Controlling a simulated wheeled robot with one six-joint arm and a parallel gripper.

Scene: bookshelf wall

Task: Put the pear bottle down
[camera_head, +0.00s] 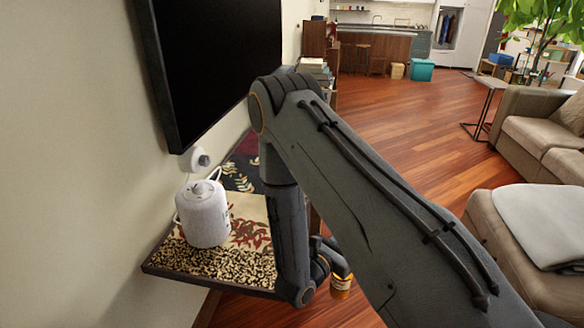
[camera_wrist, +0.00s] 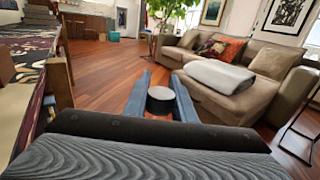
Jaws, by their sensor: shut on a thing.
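The pear bottle (camera_head: 341,286) is a small amber bottle with a pale label, low in the head view. My gripper (camera_head: 334,262) is shut on it, just right of the patterned shelf top (camera_head: 215,262), with the floor behind it in the picture. The bottle's body below the lid is hidden there. My arm hides the right part of the shelf top in the head view.
A white kettle-like pot (camera_head: 204,214) stands on the left of the shelf top. A wall screen (camera_head: 215,60) hangs above it. Books (camera_head: 316,70) are stacked farther back. A sofa (camera_head: 535,125) and an ottoman (camera_head: 510,245) stand right. The wooden floor (camera_head: 400,125) between is open.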

